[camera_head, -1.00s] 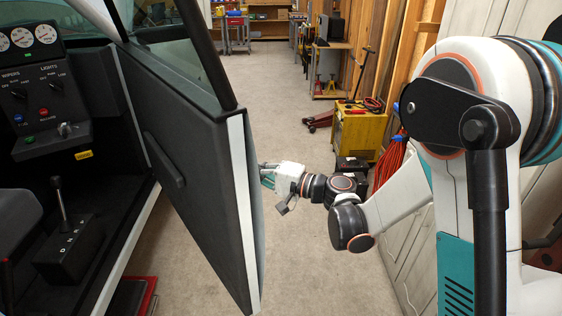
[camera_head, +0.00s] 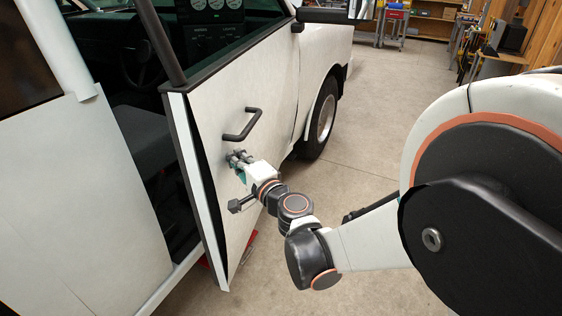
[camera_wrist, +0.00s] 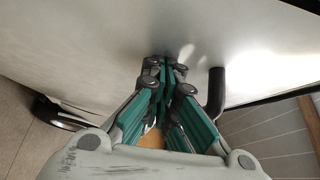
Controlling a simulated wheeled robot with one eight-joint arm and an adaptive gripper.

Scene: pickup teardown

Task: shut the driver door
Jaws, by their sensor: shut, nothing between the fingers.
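The driver door (camera_head: 222,120) is white outside and stands partly open, its rear edge away from the body with a dark gap to the cab. A black door handle (camera_head: 241,125) sits on its outer face. My gripper (camera_head: 240,157) is shut and empty, its fingertips at the outer face just below the handle. In the wrist view the teal fingers (camera_wrist: 167,72) are together against or very near the white door panel (camera_wrist: 120,35); I cannot tell if they touch. The handle (camera_wrist: 216,90) is to their right there.
The truck's white rear body side (camera_head: 75,190) is at the left. The front wheel (camera_head: 322,118) is beyond the door. A red object (camera_head: 250,243) lies on the floor under the door.

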